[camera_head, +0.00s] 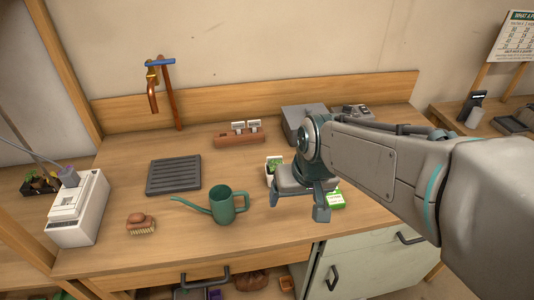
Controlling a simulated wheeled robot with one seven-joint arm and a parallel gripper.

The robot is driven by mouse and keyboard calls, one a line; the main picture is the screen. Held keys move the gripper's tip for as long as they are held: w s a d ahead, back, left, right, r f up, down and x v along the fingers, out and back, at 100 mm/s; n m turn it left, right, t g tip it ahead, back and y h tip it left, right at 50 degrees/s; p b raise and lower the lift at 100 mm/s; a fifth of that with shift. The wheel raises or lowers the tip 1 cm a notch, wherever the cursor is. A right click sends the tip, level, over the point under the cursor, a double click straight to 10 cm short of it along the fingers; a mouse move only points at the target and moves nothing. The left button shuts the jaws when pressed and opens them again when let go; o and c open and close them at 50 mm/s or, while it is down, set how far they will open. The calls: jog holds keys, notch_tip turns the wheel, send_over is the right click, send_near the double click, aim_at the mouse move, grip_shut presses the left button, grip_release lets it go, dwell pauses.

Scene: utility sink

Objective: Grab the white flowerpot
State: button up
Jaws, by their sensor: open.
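The white flowerpot (269,177) stands on the wooden counter near its middle, with a small green plant in it. Its right side is hidden behind my gripper. My gripper (297,207) reaches in from the right and points down, its two fingers apart with nothing seen between them. In the picture, the gripper is in front of and to the right of the pot. I cannot tell whether they touch.
A green watering can (223,207) stands left of my gripper. A green-and-white box (336,200) is close by on the right, partly hidden.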

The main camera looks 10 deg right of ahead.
jog(key=w+f+t+h+p, duration=0.1)
jog(key=w+f+p, duration=0.25)
jog(key=w, duration=1.35)
jog(key=shift+m, duration=0.4)
jog(key=b+x, duration=0.1)
jog(key=x, duration=0.7)
jog(key=shift+b, duration=0.4)
jog(key=shift+x, duration=2.7)
jog(key=shift+d, duration=0.1)
jog(key=c, duration=1.1)
